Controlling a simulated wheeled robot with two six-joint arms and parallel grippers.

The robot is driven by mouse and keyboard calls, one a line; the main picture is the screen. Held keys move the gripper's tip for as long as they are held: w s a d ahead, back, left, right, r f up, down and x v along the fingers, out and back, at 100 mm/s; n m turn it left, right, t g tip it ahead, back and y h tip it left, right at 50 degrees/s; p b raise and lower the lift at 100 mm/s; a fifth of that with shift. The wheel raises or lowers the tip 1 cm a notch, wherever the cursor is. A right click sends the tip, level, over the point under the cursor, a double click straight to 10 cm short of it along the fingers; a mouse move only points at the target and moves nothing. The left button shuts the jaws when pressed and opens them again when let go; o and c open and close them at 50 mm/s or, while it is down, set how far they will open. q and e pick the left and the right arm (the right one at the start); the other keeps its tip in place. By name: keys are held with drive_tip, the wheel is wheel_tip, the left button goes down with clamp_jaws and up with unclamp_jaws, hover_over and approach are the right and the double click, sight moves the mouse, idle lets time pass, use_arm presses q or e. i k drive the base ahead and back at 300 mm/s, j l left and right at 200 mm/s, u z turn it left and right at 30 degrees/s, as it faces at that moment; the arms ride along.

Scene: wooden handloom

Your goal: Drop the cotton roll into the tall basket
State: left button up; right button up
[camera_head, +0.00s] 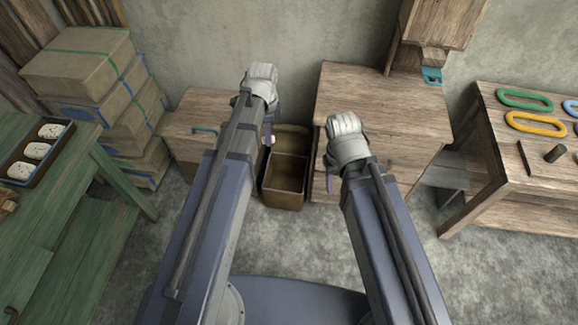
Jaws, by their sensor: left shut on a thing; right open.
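My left gripper (269,128) is above the floor bin area at the middle of the view, with its fingers pointing down and mostly hidden behind its white hand part. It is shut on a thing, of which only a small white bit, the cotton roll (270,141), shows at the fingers. A tall brown open-topped basket (284,206) stands on the floor just below and to the right of that gripper; its visible inside looks empty. My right gripper (329,178) is open, in front of the wooden cabinet, to the right of the basket.
A rounded olive container (293,130) stands behind the basket. A low wooden cabinet (190,125) is to the left and a taller one (385,95) to the right. Stacked boxes (85,65), a green table (75,190) and a right-hand wooden table (510,175) flank clear floor.

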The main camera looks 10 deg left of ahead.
sight(283, 189)
drive_tip(key=i, duration=0.9)
